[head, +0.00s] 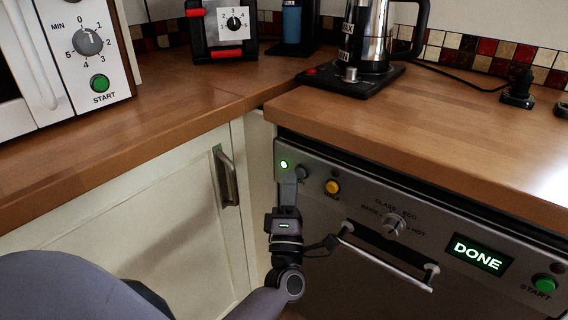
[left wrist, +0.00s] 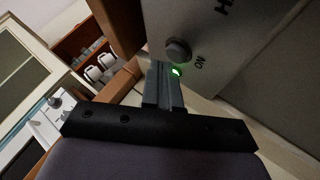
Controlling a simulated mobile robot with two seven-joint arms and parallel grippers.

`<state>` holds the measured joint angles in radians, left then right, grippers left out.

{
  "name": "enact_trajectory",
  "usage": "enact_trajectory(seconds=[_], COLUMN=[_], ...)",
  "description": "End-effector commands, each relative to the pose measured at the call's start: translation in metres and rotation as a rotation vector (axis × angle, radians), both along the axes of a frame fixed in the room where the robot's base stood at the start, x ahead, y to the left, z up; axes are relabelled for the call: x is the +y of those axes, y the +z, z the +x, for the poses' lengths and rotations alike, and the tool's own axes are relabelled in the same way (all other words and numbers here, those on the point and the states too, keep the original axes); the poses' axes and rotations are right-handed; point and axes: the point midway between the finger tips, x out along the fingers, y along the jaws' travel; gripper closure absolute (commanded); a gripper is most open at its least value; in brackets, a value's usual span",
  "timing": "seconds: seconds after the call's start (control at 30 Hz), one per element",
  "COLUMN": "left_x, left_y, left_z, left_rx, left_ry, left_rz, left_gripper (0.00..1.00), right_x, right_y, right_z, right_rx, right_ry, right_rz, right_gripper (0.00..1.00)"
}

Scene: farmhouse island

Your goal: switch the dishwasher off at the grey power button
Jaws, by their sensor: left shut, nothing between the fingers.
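The dishwasher (head: 365,205) stands under the wooden counter, its control panel facing me. The grey power button (head: 301,172) is near the panel's left end, beside a lit green light (head: 284,164). In the left wrist view the grey button (left wrist: 178,50) stands out from the panel beside the word ON, and the green light (left wrist: 177,72) glows close to the fingertips. My left gripper (head: 288,177) is shut and empty, its fingers upright before the panel, just left of the button. In the left wrist view its fingertips (left wrist: 163,68) are near the button; contact cannot be told. My right gripper is not in view.
The panel also has a yellow button (head: 333,187), a dial (head: 393,225), a display reading DONE (head: 479,255) and a green START button (head: 544,284). A handle bar (head: 385,262) sticks out below. A cabinet handle (head: 226,176) is left of my gripper.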

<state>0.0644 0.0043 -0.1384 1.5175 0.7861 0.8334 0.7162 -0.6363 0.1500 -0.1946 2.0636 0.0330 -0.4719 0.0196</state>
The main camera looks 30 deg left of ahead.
Motion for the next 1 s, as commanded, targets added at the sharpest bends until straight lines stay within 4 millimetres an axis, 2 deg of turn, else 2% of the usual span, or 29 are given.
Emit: enact_trajectory(seconds=[0.53,1.0], left_x=[0.0,-0.0008], left_y=[0.0,0.0002], left_z=[0.0002,0.0093], left_rx=[0.0,0.0], left_ry=[0.0,0.0], left_rz=[0.0,0.0], left_gripper=[1.0,1.0], right_x=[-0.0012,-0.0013], right_y=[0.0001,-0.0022], right_z=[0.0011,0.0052], right_rx=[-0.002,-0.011], right_ry=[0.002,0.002], right_rz=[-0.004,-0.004], right_gripper=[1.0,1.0])
